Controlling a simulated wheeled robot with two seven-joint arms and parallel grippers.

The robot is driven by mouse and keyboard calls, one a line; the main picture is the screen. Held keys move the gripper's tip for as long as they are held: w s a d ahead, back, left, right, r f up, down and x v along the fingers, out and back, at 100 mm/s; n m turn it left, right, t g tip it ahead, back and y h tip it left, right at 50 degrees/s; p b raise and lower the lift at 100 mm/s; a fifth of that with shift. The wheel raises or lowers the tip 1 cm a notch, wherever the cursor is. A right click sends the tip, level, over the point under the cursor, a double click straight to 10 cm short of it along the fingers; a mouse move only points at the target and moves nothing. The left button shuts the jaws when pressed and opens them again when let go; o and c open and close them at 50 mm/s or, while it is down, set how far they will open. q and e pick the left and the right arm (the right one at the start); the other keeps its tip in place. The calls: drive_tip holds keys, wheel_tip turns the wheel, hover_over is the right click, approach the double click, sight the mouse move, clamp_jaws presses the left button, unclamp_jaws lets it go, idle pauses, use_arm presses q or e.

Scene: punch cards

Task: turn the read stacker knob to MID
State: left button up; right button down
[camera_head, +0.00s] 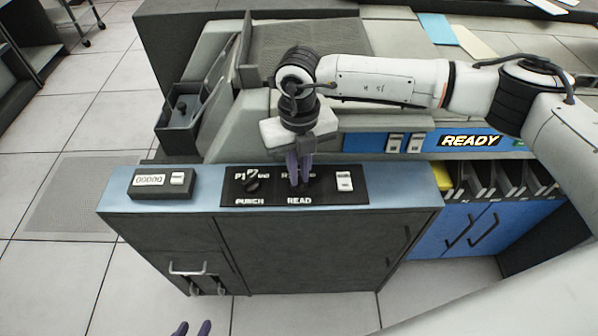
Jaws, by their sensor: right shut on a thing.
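The black knob panel (270,197) lies on the blue-grey top of the machine, with a PUNCH knob (252,185) on the left and the READ knob (305,188) to its right. My right gripper (298,180) reaches down from above and is shut on the READ knob. Its purple fingers hide most of that knob and part of its markings, so its pointed position cannot be read.
A counter box (161,183) stands on the left of the top, and a small white switch (344,181) sits right of the READ knob. A lit READY panel (470,141) is behind on the right. The tiled floor (60,270) at left is clear.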

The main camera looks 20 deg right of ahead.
drive_tip(key=m, duration=0.6)
drive_tip(key=shift+m+b, duration=0.3)
drive_tip(key=shift+b, duration=0.1)
drive_tip(key=m, duration=0.6)
drive_tip(key=shift+w, duration=0.1)
drive_tip(key=c, duration=1.8)
unclamp_jaws()
drive_tip(key=shift+c, duration=0.2)
wheel_tip(320, 180, up, 10)
drive_tip(key=shift+r, duration=0.2)
